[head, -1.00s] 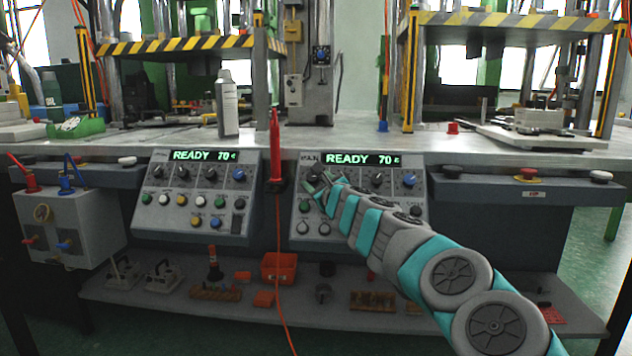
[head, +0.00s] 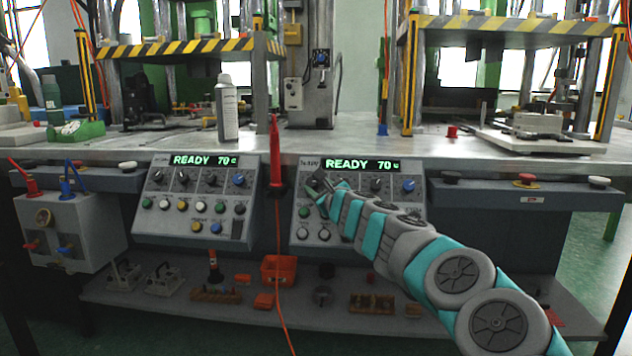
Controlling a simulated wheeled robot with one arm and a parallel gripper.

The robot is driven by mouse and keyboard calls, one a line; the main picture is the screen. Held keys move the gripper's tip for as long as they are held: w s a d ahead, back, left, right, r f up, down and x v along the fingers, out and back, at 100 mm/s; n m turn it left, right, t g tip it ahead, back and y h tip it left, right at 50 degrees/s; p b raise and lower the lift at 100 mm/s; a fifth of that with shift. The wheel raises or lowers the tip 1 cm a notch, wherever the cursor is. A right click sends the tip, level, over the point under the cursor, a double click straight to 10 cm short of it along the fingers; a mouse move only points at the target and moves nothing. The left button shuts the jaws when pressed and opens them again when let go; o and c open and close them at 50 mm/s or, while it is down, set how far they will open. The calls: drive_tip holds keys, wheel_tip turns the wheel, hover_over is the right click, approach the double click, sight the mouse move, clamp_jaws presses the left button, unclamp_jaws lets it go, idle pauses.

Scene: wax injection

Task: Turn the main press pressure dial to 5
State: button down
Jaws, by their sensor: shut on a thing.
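The right control panel (head: 318,212) slopes down from the bench front, with a green display (head: 361,165) reading "READY 70". Its lettering at the top left is too blurred to read surely. A row of dials runs under the display; a dark dial (head: 376,184) and a blue dial (head: 408,186) show clear of my arm. My gripper (head: 315,185) is at the left end of this row, shut on the leftmost dial. Small dial labels are unreadable.
A red probe (head: 275,155) with an orange cable hangs just left of the panel. A similar panel (head: 190,215) stands further left. Green and white buttons (head: 303,224) lie below my gripper. A bench edge box with a red button (head: 525,180) is at right.

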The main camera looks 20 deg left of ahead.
drive_tip(key=n+g+p, duration=0.1)
drive_tip(key=p, duration=0.1)
drive_tip(key=r+n+p, duration=0.1)
drive_tip(key=p, duration=0.1)
drive_tip(key=n+g+p, duration=0.1)
drive_tip(key=p, duration=0.2)
drive_tip(key=shift+w+d+r+g+y, duration=0.15)
drive_tip(key=shift+w+d+g+y, duration=0.15)
drive_tip(key=shift+y, duration=0.1)
drive_tip(key=n+g+p, duration=0.1)
drive_tip(key=n+p, duration=0.1)
drive_tip(key=p, duration=0.1)
drive_tip(key=shift+w, duration=0.1)
drive_tip(key=shift+f+n+g+p, duration=0.25)
drive_tip(key=shift+n+g+p, duration=0.4)
drive_tip(key=shift+n+g, duration=0.45)
drive_tip(key=shift+w+n+g+h, duration=0.1)
drive_tip(key=shift+n+g+h, duration=0.2)
drive_tip(key=shift+n+g, duration=0.45)
drive_tip(key=shift+a+n+g+h, duration=0.1)
drive_tip(key=shift+n+g+h, duration=0.45)
drive_tip(key=shift+n, duration=0.6)
drive_tip(key=shift+r, duration=0.2)
drive_tip(key=c, duration=0.5)
unclamp_jaws()
